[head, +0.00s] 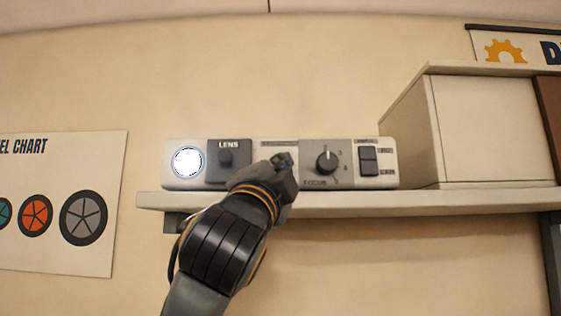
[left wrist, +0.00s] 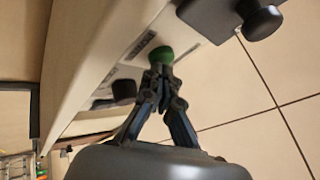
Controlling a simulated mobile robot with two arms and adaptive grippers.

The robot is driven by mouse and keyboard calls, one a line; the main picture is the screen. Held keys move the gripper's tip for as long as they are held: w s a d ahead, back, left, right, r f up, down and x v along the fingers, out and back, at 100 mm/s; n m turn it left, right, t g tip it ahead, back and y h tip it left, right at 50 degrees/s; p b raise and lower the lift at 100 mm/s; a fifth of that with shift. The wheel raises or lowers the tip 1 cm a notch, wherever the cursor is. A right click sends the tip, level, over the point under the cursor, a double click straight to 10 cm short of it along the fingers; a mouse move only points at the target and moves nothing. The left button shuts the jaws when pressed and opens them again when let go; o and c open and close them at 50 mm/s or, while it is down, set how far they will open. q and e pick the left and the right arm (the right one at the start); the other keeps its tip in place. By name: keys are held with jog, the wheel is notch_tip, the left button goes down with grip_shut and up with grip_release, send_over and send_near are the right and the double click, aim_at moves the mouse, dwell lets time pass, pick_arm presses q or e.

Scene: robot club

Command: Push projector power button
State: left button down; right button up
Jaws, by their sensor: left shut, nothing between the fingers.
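The projector (head: 275,143) is a long pale box on a wall shelf, with a bright white disc (head: 187,161) at its left end. In the left wrist view its pale face (left wrist: 100,60) carries a round green button (left wrist: 161,54), which looks like the power button. My left gripper (head: 282,160) is shut and empty, in front of the panel between the lens knob and the focus dial. In the left wrist view its fingertips (left wrist: 160,70) meet the lower edge of the green button; I cannot tell whether it is pressed in. The gripper hides this button in the head view.
The shelf edge (head: 420,202) runs beneath the projector. A pale box (head: 490,125) stands at the right.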

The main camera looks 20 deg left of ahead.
pick_arm(q)
jog(key=shift+s+d+b, duration=0.25)
jog(key=shift+s+d, duration=0.05)
jog(key=shift+s, duration=0.65)
jog(key=shift+s+d+b, duration=0.25)
jog(key=shift+s+b, duration=0.05)
jog(key=shift+s, duration=0.65)
jog(key=shift+s+d+b, duration=0.25)
jog(key=shift+s+d, duration=0.05)
jog(key=shift+s, duration=0.65)
